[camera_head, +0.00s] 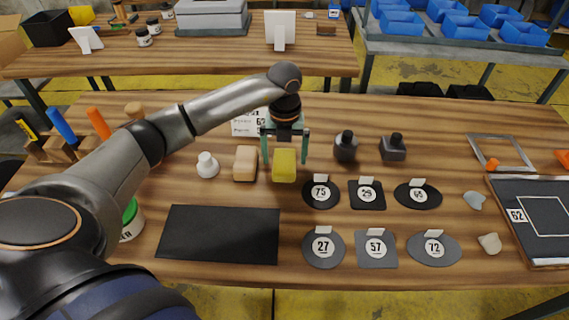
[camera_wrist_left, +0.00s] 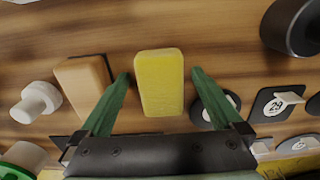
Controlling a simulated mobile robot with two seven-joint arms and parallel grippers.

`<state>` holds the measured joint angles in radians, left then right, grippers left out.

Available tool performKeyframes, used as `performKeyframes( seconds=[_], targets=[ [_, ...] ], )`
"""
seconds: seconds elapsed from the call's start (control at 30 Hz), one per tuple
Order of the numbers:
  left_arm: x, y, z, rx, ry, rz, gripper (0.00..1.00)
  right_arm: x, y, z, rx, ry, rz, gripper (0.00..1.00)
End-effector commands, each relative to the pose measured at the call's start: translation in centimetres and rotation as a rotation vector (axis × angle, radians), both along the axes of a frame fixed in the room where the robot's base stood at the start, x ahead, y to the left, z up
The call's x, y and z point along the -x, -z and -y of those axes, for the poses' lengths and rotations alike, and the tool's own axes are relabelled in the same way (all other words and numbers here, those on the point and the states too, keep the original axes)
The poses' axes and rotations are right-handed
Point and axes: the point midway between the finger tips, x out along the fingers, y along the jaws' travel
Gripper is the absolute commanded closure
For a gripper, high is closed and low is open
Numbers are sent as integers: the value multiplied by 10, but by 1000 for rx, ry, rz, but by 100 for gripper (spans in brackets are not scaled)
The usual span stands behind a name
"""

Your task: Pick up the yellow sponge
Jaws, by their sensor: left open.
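The yellow sponge (camera_head: 284,165) lies on the wooden table near its middle, between a tan block and the numbered black pieces. In the left wrist view the yellow sponge (camera_wrist_left: 160,82) sits centred between the two green fingers. My left gripper (camera_head: 285,160) is above and just behind the sponge, with a finger on each side of it. The fingers are open, and in the left wrist view (camera_wrist_left: 160,85) a gap shows between each finger and the sponge. My right gripper does not show.
A tan block (camera_head: 245,163) stands close left of the sponge, with a white knob-topped piece (camera_head: 207,165) beyond it. A black disc marked 75 (camera_head: 321,193) is close on the right. Two dark weights (camera_head: 346,147) stand behind right. A black mat (camera_head: 219,234) lies in front.

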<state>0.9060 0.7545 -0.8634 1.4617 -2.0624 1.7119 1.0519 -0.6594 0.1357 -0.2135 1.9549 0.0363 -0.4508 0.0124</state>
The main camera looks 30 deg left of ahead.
Motion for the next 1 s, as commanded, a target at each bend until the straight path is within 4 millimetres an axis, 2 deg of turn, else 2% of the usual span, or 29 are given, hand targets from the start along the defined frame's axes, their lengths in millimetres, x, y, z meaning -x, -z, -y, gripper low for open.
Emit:
performKeyframes(
  seconds=[0.1,0.33,1.0],
  targets=[
    [0,8,0,0,0,0,0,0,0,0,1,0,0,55],
    [0,8,0,-1,1,1,2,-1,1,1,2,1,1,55],
    [0,7,0,-1,0,1,78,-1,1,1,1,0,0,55]
  ],
)
